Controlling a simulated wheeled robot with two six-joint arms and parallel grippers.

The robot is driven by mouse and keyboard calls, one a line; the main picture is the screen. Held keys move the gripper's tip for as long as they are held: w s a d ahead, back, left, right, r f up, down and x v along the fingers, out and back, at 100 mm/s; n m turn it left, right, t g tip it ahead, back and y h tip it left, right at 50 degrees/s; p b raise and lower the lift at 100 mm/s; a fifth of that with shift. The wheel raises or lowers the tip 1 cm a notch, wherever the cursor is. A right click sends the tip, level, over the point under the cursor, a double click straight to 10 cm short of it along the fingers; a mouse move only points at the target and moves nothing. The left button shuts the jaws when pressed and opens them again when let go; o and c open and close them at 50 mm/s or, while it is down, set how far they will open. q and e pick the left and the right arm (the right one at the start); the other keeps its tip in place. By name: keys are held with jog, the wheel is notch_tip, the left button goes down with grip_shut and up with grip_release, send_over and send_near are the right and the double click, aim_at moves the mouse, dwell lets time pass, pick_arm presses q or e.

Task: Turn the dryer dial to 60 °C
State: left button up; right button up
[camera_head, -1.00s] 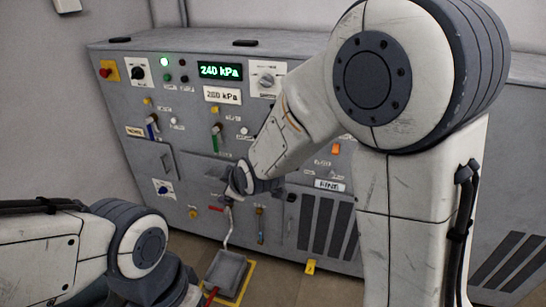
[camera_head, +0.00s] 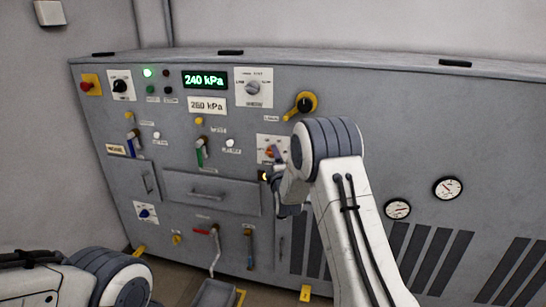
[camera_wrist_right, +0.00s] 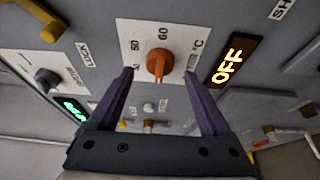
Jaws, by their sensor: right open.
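The dryer dial (camera_wrist_right: 160,64) is an orange knob on a white plate (camera_wrist_right: 143,35) marked with 60 and °C, close ahead in the right wrist view. I cannot tell for certain which mark it points at. In the head view the dial's plate (camera_head: 264,141) is on the panel's middle, partly hidden by my gripper. My right gripper (camera_wrist_right: 158,74) is open, its purple fingers apart on either side of the knob; contact is not clear. It also shows in the head view (camera_head: 273,165). My left gripper is out of view; only its arm shows at lower left.
A lit OFF display (camera_wrist_right: 227,62) is right of the dial in the wrist view. A yellow-and-black rotary handle (camera_head: 302,106) sits just above the dial in the head view. A drawer (camera_head: 210,192) is lower left, and gauges (camera_head: 448,188) are at right.

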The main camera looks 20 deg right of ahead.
jog(key=shift+x, duration=1.95)
